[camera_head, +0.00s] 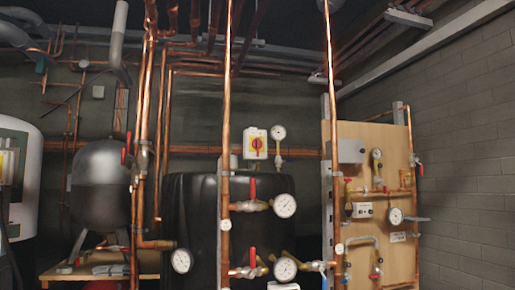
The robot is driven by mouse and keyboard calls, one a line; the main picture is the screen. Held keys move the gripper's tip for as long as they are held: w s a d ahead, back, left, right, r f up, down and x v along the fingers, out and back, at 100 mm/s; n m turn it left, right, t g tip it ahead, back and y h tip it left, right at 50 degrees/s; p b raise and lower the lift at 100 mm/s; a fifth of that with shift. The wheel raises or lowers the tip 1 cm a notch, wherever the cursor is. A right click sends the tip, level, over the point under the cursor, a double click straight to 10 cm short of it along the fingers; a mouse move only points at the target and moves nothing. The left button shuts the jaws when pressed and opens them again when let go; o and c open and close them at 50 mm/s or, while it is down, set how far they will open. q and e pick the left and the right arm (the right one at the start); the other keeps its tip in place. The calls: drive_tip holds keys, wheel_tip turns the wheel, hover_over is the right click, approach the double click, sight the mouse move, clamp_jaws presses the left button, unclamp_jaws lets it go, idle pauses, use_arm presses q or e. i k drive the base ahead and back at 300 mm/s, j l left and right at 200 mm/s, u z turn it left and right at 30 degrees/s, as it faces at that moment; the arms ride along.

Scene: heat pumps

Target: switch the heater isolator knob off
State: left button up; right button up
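The heater isolator knob (257,143) is a small red knob on a yellow plate. It sits on the front of a pale box (250,155) in the middle of the view, above the dark tank (190,200). A round white gauge (278,132) is just right of the box. The knob's face is towards me and nothing covers it. It is too small to tell which way it is turned. Neither of my grippers can be seen in the head view.
Vertical copper pipes (226,110) stand left of the knob, with red-handled valves and gauges (285,206) below it. A wooden panel (345,215) with valves stands at right. A grey round vessel (100,180) and a white tank (27,190) stand at left.

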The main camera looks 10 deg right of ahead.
sight(256, 144)
drive_tip(key=i+l, duration=0.95)
drive_tip(key=l, duration=0.15)
drive_tip(key=l+z, duration=0.05)
